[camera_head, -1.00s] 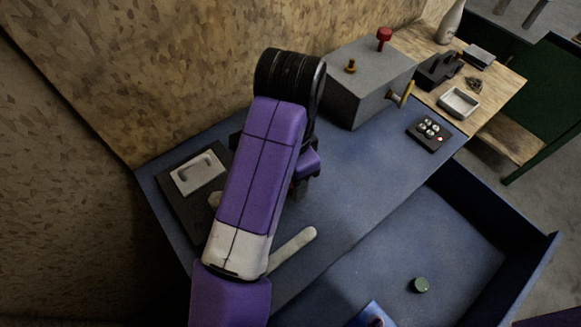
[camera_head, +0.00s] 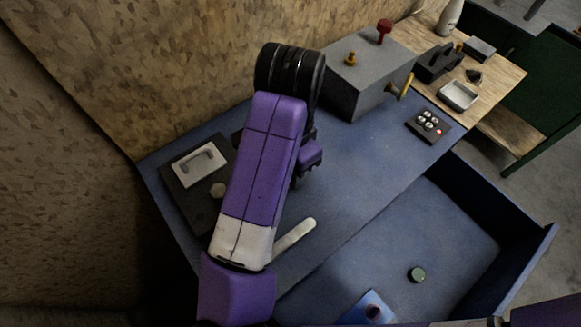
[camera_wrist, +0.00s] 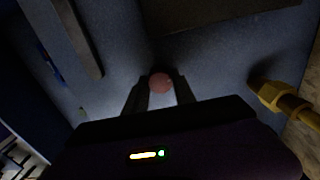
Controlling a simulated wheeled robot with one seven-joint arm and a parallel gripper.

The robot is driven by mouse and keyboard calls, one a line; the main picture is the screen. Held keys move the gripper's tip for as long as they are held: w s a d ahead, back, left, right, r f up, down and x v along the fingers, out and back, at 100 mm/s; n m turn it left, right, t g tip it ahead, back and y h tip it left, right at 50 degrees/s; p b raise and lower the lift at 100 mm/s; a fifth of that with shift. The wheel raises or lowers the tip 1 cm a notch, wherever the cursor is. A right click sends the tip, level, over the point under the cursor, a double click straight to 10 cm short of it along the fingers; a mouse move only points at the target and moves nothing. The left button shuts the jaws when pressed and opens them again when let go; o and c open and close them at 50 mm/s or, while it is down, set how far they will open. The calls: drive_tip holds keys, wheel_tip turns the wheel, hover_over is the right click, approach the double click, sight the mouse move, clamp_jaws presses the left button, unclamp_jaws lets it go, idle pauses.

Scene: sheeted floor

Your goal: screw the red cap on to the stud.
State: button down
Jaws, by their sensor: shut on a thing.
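My gripper (camera_wrist: 160,97) is shut on a round, dull red piece, which I take to be the red cap (camera_wrist: 161,83), seen end-on between the fingertips in the wrist view. In the head view my purple arm hides most of the gripper and the cap, over the left part of the blue bench. A short brass post (camera_head: 350,59), perhaps the stud, stands on top of the grey box (camera_head: 345,88), apart from the gripper. A red-headed post (camera_head: 384,30) stands behind it on the same box.
A brass tap with a yellow handle (camera_head: 404,88) sticks out of the box's right side. A black button panel (camera_head: 429,125), a pale strip (camera_head: 294,236), a dark plate with a handle (camera_head: 187,193) and a nut (camera_head: 217,190) lie about. The bench middle is clear.

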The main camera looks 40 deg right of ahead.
drive_tip(key=shift+f+m+b, duration=0.25)
drive_tip(key=shift+m+b, duration=0.6)
drive_tip(key=shift+m, duration=0.25)
drive_tip(key=m+b, duration=0.1)
drive_tip(key=m, duration=0.2)
drive_tip(key=shift+b, duration=0.3)
drive_tip(key=m+b, duration=0.3)
drive_tip(key=m, duration=0.2)
drive_tip(key=shift+m, duration=0.3)
drive_tip(key=c, duration=1.5)
unclamp_jaws()
drive_tip(key=shift+r+m, duration=0.1)
drive_tip(key=shift+m, duration=0.5)
drive_tip(key=o, duration=0.6)
drive_tip(key=shift+r, duration=0.15)
drive_tip(key=shift+c, duration=0.2)
drive_tip(key=shift+r+p, duration=0.45)
drive_tip(key=shift+r, duration=3.45)
